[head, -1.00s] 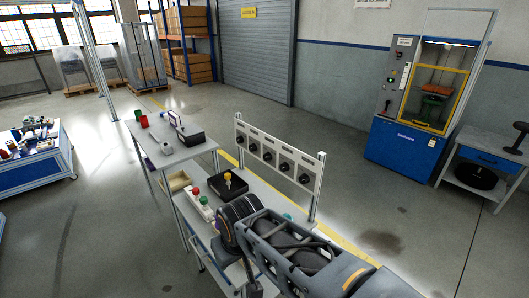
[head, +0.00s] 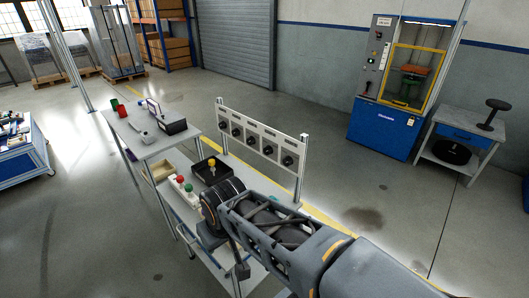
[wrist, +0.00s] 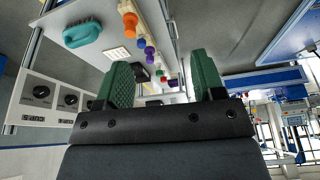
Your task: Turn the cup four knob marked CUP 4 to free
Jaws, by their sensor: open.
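A white panel (head: 258,126) stands upright on posts along the far edge of the bench, with several black knobs in a row. The labels above the knobs are too small to read in the head view, so I cannot tell which is CUP 4.
A black tray (head: 212,178) with a yellow-topped item and a box with red and green buttons (head: 184,187) are on the bench. A raised shelf (head: 150,148) is at its left. A teal brush-like item (wrist: 82,33) shows in the wrist view. Open floor lies behind the panel.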

